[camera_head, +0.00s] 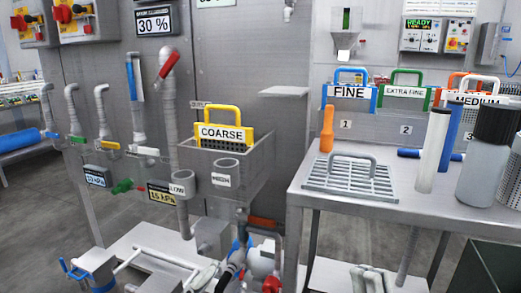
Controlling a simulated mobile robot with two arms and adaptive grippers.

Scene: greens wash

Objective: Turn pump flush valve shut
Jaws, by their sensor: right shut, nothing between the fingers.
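A pump (262,262) sits low between the sink stand and the steel table, with pipework and blue parts around it. An orange-red handle (262,222) lies across the pipe just above it, and a red knob (271,285) shows at its lower front. I cannot tell which of these is the flush valve. My right gripper (236,262) appears small and dark beside the pump, shut and empty; its contact with the parts there is unclear. My left gripper is not in view.
A low shelf (150,240) limits room below.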

